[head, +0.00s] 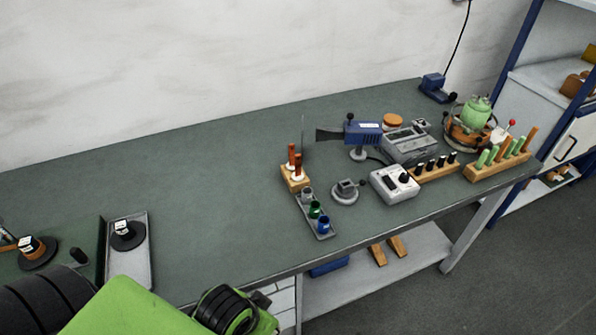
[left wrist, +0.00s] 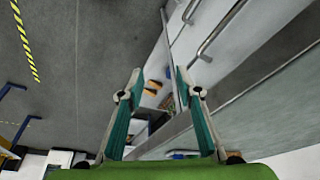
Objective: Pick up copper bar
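Two reddish-brown rods (head: 298,163) stand upright with white collars in a small wooden block (head: 293,181) at the middle of the workbench in the head view. An orange-brown bar (head: 528,139) stands tilted in a wooden rack (head: 490,170) with several green rods at the right end. I cannot tell which of these is the copper bar. My left gripper (left wrist: 158,74) shows in the left wrist view with its fingers apart and nothing between them. It points past the bench edge toward the floor and shelf. Neither gripper shows in the head view.
The grey-green workbench (head: 190,185) has free room left of centre. A tray (head: 141,265) with a black disc lies at left.

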